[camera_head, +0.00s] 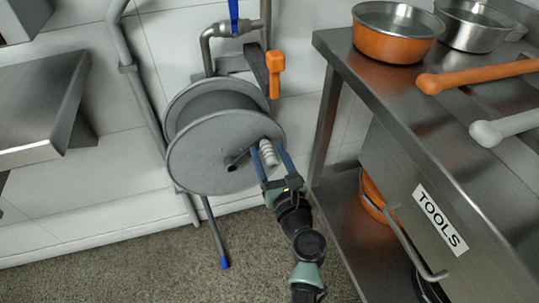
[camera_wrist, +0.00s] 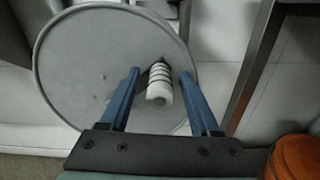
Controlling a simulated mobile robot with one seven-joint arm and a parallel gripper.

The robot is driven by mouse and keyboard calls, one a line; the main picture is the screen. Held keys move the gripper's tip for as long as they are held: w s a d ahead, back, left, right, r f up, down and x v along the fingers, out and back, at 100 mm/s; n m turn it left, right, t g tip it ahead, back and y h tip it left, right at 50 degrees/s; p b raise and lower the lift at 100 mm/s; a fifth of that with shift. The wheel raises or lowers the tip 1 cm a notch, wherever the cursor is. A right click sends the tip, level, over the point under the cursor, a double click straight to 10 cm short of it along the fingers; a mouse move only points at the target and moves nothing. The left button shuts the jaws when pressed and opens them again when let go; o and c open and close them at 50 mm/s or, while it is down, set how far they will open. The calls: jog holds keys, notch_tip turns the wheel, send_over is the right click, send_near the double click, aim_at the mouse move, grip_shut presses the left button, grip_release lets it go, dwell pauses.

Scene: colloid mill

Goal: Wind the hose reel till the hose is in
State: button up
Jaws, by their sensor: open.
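The grey hose reel (camera_head: 208,160) is mounted on the wall at centre, its flat side disc facing me. It fills the upper left of the wrist view (camera_wrist: 95,60). A ribbed pale crank handle (camera_head: 268,156) sticks out near the disc's right edge; it also shows in the wrist view (camera_wrist: 159,88). My gripper (camera_head: 267,149) is open, its two blue fingers (camera_wrist: 160,75) on either side of the handle, with gaps visible. A grey hose (camera_head: 212,228) hangs below the reel and ends in a blue tip (camera_head: 225,262) just above the floor.
A steel bench (camera_head: 350,55) with a TOOLS drawer (camera_head: 440,220) stands close on the right, bearing bowls (camera_head: 395,35) and long-handled tools. A pipe with a blue valve lever (camera_head: 234,15) and an orange-handled item (camera_head: 275,72) sit above the reel. The floor (camera_head: 130,255) front left is clear.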

grip_shut()
dwell(0.3)
dwell(1.1)
